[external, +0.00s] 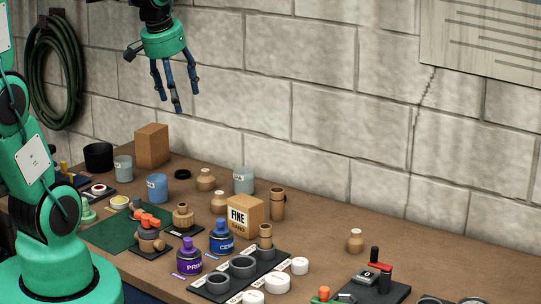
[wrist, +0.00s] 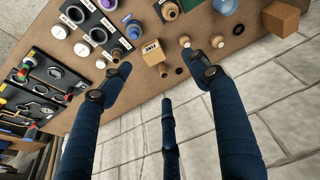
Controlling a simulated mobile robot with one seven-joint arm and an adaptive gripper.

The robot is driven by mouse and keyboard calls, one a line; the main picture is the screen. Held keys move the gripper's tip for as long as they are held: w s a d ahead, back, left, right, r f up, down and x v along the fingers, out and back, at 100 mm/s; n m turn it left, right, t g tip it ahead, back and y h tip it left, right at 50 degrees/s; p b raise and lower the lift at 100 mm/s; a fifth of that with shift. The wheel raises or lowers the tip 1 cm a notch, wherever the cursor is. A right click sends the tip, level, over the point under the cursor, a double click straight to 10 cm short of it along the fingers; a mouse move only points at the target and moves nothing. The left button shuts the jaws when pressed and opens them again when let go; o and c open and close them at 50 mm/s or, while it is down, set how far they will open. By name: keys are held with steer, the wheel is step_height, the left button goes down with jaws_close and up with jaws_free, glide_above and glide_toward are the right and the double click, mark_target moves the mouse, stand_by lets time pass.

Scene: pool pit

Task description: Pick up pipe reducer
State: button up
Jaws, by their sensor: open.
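My gripper (external: 177,95) hangs open and empty in front of the block wall, high above the bench; its three dark blue fingers also spread apart in the wrist view (wrist: 160,76). Several tan stepped fittings stand on the bench, and I cannot tell for certain which is the pipe reducer. One wide-bodied, narrow-necked fitting (external: 355,241) stands alone at the right. Similar ones stand near the middle, one at the back (external: 206,180) and one beside the sand box (external: 218,203). Taller tan fittings stand right of the box (external: 278,204) and in front of it (external: 265,238).
The FINE sand box (external: 243,217), purple primer jar (external: 188,255) and blue cement jar (external: 222,238) crowd the middle. A black tray (external: 215,287) holds grey rings. A brown block (external: 152,146) stands at the back left. The back right bench is mostly clear; the wall (external: 300,130) rises behind.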

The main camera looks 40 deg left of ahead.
steer(key=w+a+f+n+g, duration=0.1)
steer(key=w+a+f, duration=0.1)
steer(key=w+f, duration=0.4)
steer(key=w+a+f+n+g, duration=0.15)
steer(key=w+f, duration=0.25)
steer(key=w, duration=0.5)
steer(key=g, duration=0.1)
glide_above(219, 193)
step_height(219, 193, down, 15)
steer(key=shift+r+n+p, duration=0.25)
steer(key=shift+n+p, duration=0.1)
steer(key=shift+p, duration=0.05)
steer(key=shift+f+b, duration=0.55)
steer(key=shift+f, duration=3.75)
steer(key=shift+f, duration=0.2)
steer(key=shift+w+f+b, duration=0.1)
steer(key=shift+f+b, duration=0.45)
steer(key=shift+f, duration=1.85)
